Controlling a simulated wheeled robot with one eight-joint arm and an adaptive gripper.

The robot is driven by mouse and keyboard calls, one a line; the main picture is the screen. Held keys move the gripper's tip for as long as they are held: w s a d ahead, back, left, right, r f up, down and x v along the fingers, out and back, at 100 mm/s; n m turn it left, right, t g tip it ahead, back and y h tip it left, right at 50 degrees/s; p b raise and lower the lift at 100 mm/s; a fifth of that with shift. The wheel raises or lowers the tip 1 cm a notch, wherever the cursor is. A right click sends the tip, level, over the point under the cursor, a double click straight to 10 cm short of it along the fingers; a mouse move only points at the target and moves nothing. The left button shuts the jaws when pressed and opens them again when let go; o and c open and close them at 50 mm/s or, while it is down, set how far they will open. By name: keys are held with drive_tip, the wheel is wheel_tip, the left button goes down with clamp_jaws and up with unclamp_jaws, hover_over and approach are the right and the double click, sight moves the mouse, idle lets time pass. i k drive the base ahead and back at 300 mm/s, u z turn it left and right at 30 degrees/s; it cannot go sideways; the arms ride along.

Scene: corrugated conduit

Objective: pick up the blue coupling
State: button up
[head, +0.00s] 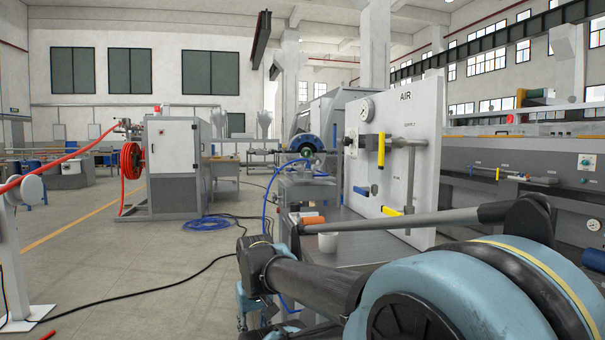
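I cannot pick out the blue coupling with certainty in the head view. A blue ring-shaped part (309,143) shows on the machine beyond the bench, but I cannot tell what it is. My arm crosses the lower right and ends at the left of the bench. My gripper (254,304) points down there, beside the bench edge, partly hidden by the arm. Its fingertips are too small and covered to tell whether they are open or shut, or whether anything is between them.
A grey bench (352,238) holds a white cup (328,243), an orange cylinder (313,220) and an upright white AIR panel (420,150) with gauges and yellow handles. A blue hose coil (207,223) and black cables lie on the floor. The floor at left is mostly clear.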

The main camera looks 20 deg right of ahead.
sight(308, 165)
drive_tip(key=u, duration=1.55)
drive_tip(key=i, duration=2.35)
drive_tip(key=z, duration=3.4)
